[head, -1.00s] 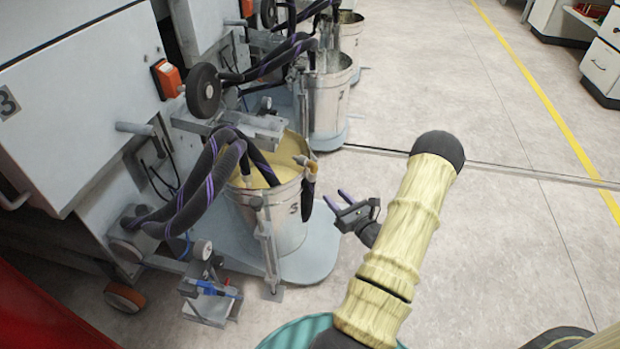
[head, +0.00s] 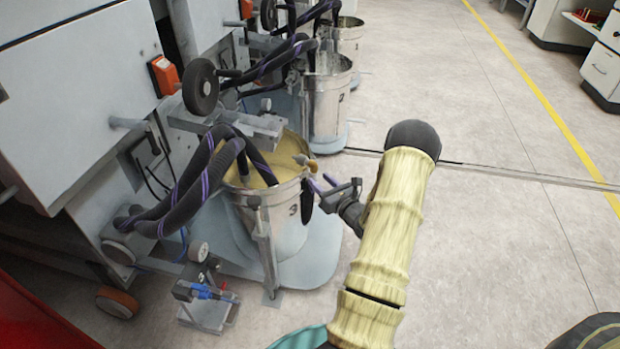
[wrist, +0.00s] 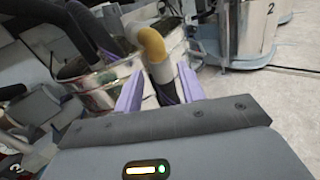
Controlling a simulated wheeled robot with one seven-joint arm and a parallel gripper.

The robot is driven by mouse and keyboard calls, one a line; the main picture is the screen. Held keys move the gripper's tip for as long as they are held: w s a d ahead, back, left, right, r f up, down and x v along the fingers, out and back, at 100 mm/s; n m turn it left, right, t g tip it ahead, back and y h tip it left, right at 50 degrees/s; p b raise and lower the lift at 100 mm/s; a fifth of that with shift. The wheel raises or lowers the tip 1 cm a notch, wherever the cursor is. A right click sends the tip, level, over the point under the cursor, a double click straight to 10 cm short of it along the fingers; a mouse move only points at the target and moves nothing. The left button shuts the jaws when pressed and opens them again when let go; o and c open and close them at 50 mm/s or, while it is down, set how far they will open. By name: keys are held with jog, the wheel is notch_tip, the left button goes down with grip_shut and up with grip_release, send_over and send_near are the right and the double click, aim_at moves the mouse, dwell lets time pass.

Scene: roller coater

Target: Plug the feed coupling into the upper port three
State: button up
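The feed coupling looks to be the tan elbow piece (head: 304,161) at the right rim of the bucket marked 3 (head: 284,226), with a dark hose end hanging below it. In the wrist view the yellow elbow (wrist: 150,42) stands ahead, its dark lower part showing between my purple fingers. My gripper (head: 320,183) is open, close to the right side of that bucket. It also shows in the wrist view (wrist: 159,88), with a gap between the fingers; I cannot tell whether they touch the coupling. I cannot pick out upper port three for sure.
Dark hoses with purple stripes (head: 180,205) arch from the machine (head: 75,100) over the bucket. A small cart with a blue part (head: 205,310) stands in front. Another bucket (head: 328,105) is farther back.

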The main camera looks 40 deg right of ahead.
jog(key=shift+w+d+b, duration=0.1)
jog(key=shift+w+b, duration=0.25)
jog(key=shift+w, duration=0.9)
jog(key=shift+c, duration=0.2)
grip_shut()
jog(key=shift+r+p, duration=0.35)
jog(key=shift+r, duration=0.15)
notch_tip(320, 180, up, 7)
jog(key=s+p, duration=0.1)
jog(key=p, duration=0.3)
jog(key=s+f+p, duration=0.1)
jog(key=s+p, duration=0.3)
jog(key=s, duration=1)
